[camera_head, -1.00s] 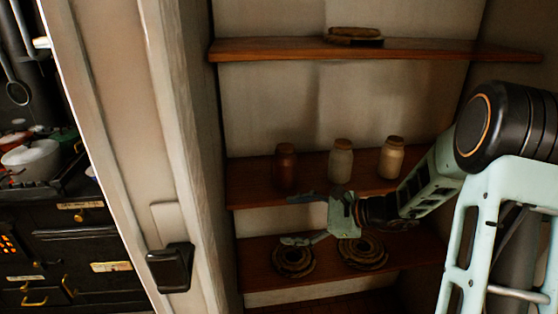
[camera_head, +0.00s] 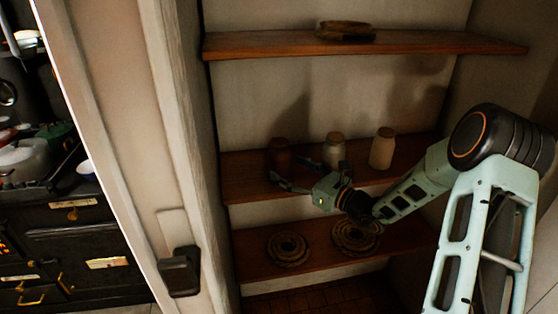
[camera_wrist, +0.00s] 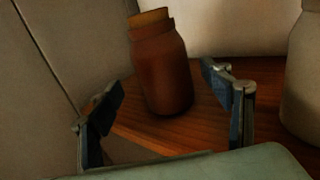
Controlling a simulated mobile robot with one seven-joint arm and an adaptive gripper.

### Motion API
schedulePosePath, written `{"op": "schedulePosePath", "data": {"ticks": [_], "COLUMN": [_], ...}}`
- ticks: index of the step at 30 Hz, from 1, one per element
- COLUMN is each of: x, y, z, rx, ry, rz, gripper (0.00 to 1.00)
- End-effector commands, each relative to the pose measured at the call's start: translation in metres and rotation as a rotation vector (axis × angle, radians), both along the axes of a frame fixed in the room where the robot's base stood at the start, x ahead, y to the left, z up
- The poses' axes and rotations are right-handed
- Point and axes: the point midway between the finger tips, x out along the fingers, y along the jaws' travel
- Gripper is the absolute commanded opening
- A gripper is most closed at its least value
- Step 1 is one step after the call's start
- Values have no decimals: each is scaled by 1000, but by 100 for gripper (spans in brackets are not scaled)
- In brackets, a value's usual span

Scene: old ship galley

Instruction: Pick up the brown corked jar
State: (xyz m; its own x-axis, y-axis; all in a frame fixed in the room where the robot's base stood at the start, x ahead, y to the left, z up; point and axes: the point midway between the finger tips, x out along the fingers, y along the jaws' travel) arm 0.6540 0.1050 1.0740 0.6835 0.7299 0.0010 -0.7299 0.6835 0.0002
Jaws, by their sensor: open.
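The brown corked jar (camera_head: 280,156) stands upright at the left end of the middle shelf (camera_head: 240,188). In the wrist view the brown jar (camera_wrist: 163,72) stands ahead of my gripper, between the lines of the two fingers, nearer the right finger. My gripper (camera_head: 306,176) is open and empty, in front of the middle shelf. In the wrist view its two fingers (camera_wrist: 165,105) are spread wide. The jar's lower part is partly hidden by a finger in the head view.
Two pale corked jars stand to the right, a middle one (camera_head: 334,150) and a right one (camera_head: 382,149). Coiled rings (camera_head: 287,248) lie on the lower shelf. A brown item (camera_head: 345,31) lies on the top shelf. A door frame (camera_head: 125,150) stands at left.

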Motion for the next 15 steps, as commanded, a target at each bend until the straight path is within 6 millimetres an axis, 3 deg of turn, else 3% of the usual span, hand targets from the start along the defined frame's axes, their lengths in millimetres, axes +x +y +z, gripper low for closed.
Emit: {"op": "schedulePosePath", "data": {"ticks": [8, 15], "x": [30, 35], "y": [27, 32], "z": [-1, -2], "rx": [-1, -1], "ry": [1, 1], "rz": [1, 0], "gripper": [72, 72]}}
